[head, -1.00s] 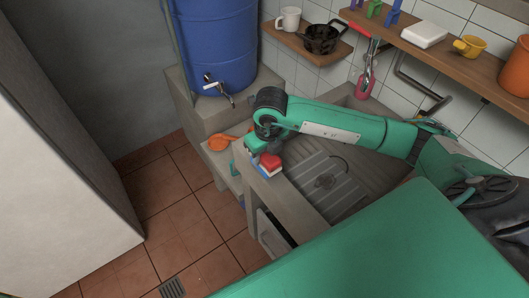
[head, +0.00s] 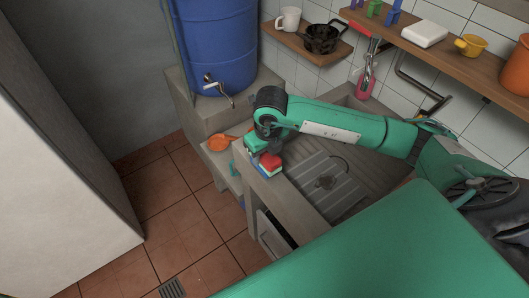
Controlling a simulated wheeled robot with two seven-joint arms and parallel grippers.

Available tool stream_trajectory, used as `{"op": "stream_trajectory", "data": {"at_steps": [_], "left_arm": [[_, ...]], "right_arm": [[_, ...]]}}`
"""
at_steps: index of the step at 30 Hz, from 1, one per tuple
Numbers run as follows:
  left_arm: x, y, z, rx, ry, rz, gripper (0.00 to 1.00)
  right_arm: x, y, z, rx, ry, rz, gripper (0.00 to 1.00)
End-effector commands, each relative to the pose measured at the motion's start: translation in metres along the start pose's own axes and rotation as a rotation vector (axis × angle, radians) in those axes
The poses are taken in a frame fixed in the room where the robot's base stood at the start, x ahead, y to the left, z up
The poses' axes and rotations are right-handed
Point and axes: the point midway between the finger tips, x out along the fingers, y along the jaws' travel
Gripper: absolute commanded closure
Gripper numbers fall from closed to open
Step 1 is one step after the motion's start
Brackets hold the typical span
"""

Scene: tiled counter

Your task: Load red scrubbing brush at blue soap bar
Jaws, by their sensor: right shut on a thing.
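The red scrubbing brush (head: 269,161) is at the left end of the sink counter, partly hidden by my right gripper. A white layer shows just under the red part. The blue soap bar (head: 272,174) shows as a small blue strip directly below, on the counter edge. I cannot tell whether brush and soap touch. My right gripper (head: 257,147) comes down from above and is shut on the red brush; its fingertips are mostly hidden by the wrist. My left gripper is not in view.
An orange scoop (head: 219,142) lies on a low ledge left of the counter. A blue barrel (head: 215,45) with a tap stands behind it. Wall shelves (head: 450,58) hold a yellow cup (head: 470,46) and other items.

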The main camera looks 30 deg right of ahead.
Motion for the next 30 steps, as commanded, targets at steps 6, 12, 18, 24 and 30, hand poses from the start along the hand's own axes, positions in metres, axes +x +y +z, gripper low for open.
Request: {"op": "stream_trajectory", "data": {"at_steps": [6,12,18,24,30], "left_arm": [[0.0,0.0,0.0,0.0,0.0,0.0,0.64],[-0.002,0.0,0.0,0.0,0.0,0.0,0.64],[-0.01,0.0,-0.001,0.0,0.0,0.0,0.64],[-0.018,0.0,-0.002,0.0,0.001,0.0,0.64],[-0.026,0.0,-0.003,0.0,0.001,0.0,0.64]], "right_arm": [[0.002,0.0,-0.001,-0.001,0.004,0.0,0.78],[-0.001,0.0,-0.001,-0.001,0.004,0.0,0.78],[-0.016,0.0,0.002,-0.001,0.002,0.0,0.78],[-0.032,0.0,0.004,-0.001,0.002,0.001,0.78],[-0.049,0.0,0.006,-0.001,0.001,0.0,0.78]]}}
